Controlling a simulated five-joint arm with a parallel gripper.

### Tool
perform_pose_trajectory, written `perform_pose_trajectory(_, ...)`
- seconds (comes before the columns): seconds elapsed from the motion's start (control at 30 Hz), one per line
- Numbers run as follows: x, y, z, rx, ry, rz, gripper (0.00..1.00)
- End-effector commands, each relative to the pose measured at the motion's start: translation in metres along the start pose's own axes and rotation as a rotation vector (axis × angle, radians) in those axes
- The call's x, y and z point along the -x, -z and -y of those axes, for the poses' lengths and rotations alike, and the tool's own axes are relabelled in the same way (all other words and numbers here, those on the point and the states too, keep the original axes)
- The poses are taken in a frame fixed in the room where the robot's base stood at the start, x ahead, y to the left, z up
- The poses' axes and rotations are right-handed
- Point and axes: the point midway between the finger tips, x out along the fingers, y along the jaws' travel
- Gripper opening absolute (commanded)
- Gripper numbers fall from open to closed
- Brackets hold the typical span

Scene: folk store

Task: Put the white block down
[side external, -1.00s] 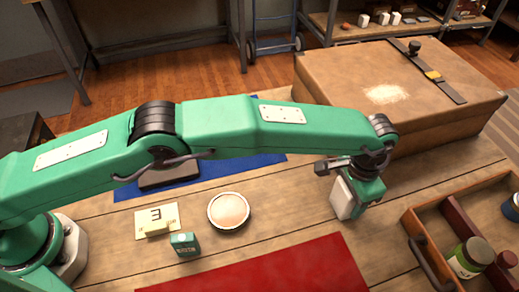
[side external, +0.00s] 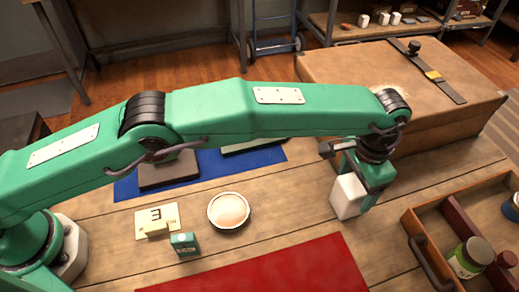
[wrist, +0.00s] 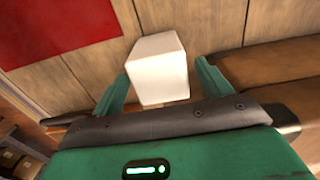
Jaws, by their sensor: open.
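The white block (side external: 347,196) stands upright on the wooden table, between the red mat and the large brown case. In the wrist view the white block (wrist: 158,68) sits between the two green fingers, with a gap on each side. My gripper (side external: 358,190) is open around the block, its jaws a little higher than before. The gripper (wrist: 160,85) holds nothing. The block's far side is hidden by the gripper in the side view.
The brown case (side external: 440,110) is close behind my gripper. A wooden tray (side external: 415,215) with jars is at the right. The red mat (side external: 270,270) lies in front. A round dish (side external: 229,211), number card (side external: 170,212) and small green box (side external: 185,244) stand left.

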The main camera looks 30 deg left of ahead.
Motion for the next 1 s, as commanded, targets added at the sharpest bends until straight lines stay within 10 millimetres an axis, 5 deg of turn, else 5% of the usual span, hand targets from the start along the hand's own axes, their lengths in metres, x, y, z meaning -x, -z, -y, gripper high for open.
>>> perform_pose_trajectory(0.4,0.059,0.001,0.0,0.0,0.0,-0.001,0.78)
perform_pose_trajectory(1.0,0.071,0.0,0.0,0.0,0.0,0.001,0.78)
